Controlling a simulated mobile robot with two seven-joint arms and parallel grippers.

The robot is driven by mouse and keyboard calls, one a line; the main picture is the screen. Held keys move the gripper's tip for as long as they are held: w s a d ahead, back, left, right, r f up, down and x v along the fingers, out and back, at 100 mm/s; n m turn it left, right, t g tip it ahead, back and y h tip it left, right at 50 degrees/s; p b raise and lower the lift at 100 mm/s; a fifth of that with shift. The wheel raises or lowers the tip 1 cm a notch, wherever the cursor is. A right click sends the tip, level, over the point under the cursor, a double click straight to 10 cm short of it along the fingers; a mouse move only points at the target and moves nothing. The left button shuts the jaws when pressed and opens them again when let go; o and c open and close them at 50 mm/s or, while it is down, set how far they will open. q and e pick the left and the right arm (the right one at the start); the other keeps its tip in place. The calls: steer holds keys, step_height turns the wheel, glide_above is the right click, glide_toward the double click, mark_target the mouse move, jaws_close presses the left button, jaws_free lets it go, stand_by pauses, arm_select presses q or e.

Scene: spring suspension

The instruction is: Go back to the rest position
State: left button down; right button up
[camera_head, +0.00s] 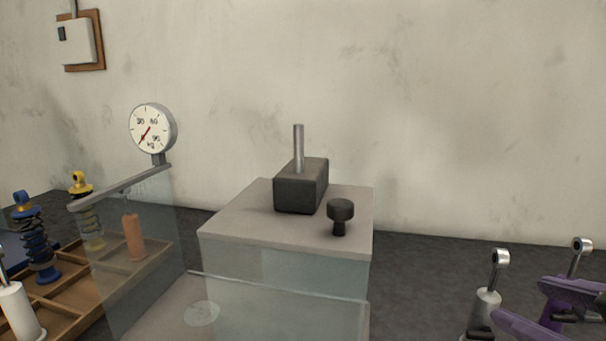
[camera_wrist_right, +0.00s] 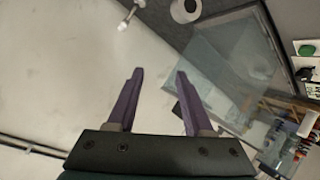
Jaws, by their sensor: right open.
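My right gripper (camera_head: 520,300) is at the lower right of the head view, its two purple fingers pointing left. In the right wrist view my right gripper (camera_wrist_right: 160,72) is open, with nothing between its fingers. My left gripper is not in view.
A grey pedestal (camera_head: 225,230) bears a dark block with a rod (camera_head: 300,190) and a black knob (camera_head: 340,212). Left are a dial gauge (camera_head: 150,130), a clear panel (camera_head: 125,290) and a wooden tray (camera_head: 75,300) near blue (camera_head: 38,245) and yellow (camera_head: 82,185) shock absorbers.

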steer(key=s+a+f+m+g+y+p, duration=0.1)
steer(key=s+f+m+g, duration=0.1)
steer(key=s+f+g, duration=0.5)
steer(key=s+f+m+g, duration=0.2)
steer(key=s, duration=0.9)
step_height(320, 180, up, 38)
steer(key=w+p, duration=0.1)
steer(key=p, duration=3.7)
steer(key=shift+w+f+n, duration=0.2)
steer(key=shift+f+n, duration=0.05)
steer(key=shift+n, duration=0.05)
